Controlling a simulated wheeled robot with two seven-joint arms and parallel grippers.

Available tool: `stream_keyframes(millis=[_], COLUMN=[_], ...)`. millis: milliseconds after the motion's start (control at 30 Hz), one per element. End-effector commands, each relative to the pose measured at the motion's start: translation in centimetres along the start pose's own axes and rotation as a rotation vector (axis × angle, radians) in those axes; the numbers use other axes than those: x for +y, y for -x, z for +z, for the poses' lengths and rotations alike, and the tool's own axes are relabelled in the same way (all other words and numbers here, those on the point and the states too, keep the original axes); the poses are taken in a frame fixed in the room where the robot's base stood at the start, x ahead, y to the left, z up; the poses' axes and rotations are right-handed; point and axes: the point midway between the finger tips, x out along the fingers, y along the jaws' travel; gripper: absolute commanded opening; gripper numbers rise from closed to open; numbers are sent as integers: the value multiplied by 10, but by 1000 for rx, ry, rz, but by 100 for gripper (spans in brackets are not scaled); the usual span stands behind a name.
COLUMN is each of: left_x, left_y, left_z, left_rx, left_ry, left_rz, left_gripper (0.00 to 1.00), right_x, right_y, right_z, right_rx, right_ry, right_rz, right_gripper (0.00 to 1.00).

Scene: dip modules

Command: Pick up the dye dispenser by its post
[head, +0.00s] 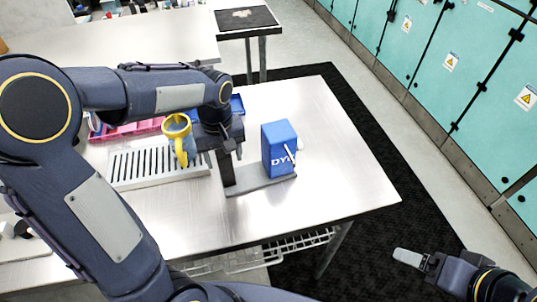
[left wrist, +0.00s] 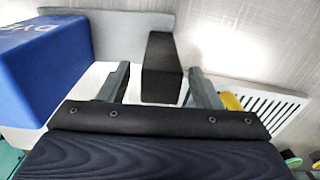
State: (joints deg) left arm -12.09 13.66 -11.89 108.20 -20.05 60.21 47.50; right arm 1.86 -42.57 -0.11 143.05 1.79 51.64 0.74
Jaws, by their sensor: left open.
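The dye dispenser has a blue box (head: 279,146) with white lettering, a grey base plate (head: 262,187) and a dark upright post (head: 226,170). It stands on the metal table. My left gripper (head: 228,150) is over the post in the head view and hides its upper part. In the left wrist view, the open fingers of the left gripper (left wrist: 159,76) lie on either side of the black post (left wrist: 162,60), with gaps visible on both sides. The blue box (left wrist: 45,62) is to their left. My right gripper (head: 410,258) is low at right, away from the table; its jaw opening is unclear.
A yellow-handled jug (head: 177,135) stands on a slotted drip tray (head: 150,178) left of the dispenser. Pink and blue trays lie behind it, partly hidden by my left arm. The metal table (head: 335,180) is clear to the right of the blue box.

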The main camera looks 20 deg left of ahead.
Motion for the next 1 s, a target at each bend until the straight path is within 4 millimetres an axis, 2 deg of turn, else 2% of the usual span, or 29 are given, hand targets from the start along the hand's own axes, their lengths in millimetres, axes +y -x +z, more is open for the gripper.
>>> stream_keyframes(millis=[100,200,467,900,1000], left_x=[0,0,0,0,1], left_y=[-17,-25,-27,-26,-26], left_z=[-2,-2,-2,-2,-2], left_rx=[-3,-2,0,0,1], left_ry=[-1,0,-1,-1,-1], left_rz=[-3,-1,1,1,3], left_gripper=[58,58,57,0,0], right_x=[-1,-2,-1,-1,-2], right_y=[3,3,3,3,3], right_z=[-2,-2,-2,-2,-2], right_rx=[0,0,0,0,0], right_ry=[0,0,0,0,0], right_rz=[0,0,0,0,0], right_gripper=[86,86,86,86,86])
